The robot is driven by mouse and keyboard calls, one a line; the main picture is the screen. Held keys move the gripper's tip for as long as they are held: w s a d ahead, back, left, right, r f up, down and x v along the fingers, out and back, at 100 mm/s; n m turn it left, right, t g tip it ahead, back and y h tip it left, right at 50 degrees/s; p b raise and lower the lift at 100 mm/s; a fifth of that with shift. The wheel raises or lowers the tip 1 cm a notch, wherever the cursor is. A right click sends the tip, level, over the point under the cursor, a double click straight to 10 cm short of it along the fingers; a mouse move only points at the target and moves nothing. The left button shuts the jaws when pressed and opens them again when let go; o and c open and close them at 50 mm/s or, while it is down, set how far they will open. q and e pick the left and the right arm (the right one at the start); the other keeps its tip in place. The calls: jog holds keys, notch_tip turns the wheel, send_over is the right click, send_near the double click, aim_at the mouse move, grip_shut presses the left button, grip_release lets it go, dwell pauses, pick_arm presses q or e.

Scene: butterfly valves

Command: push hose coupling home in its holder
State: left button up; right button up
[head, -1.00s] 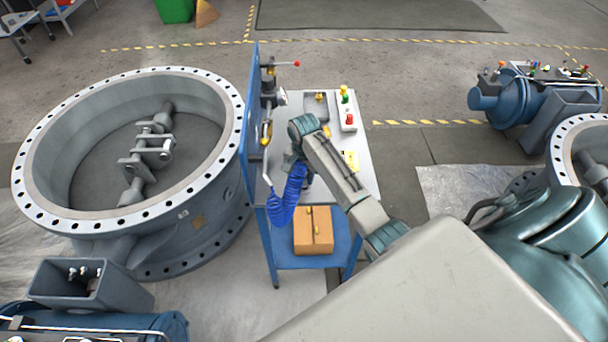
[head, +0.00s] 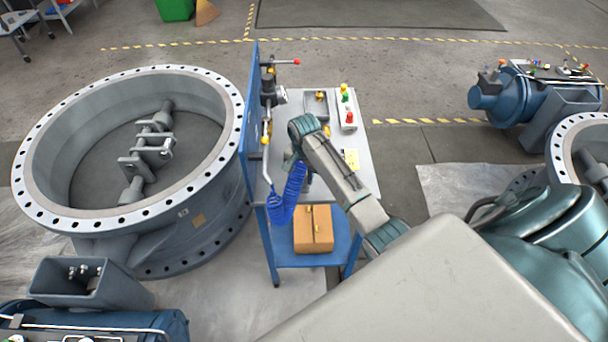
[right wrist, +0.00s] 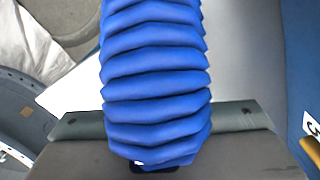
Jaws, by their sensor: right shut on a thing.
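A blue coiled hose (head: 287,200) hangs beside the blue upright panel (head: 251,130) of a work cart. It fills the middle of the right wrist view (right wrist: 157,75), running down to my gripper. My right gripper (head: 291,162) is at the hose's upper end, close to the panel's right face. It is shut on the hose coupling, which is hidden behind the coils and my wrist. The holder cannot be made out, so I cannot tell how the coupling sits in it. My left gripper is in neither view.
A cardboard box (head: 312,230) stands on the lower shelf. Valve fittings (head: 270,92) stick out from the panel. A large valve ring (head: 60,215) stands close left.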

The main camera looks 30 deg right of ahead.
jog(key=shift+f, duration=0.35)
dwell(0.4)
jog(key=o, duration=1.5)
jog(key=shift+c, duration=0.2)
jog(key=shift+r, duration=3.75)
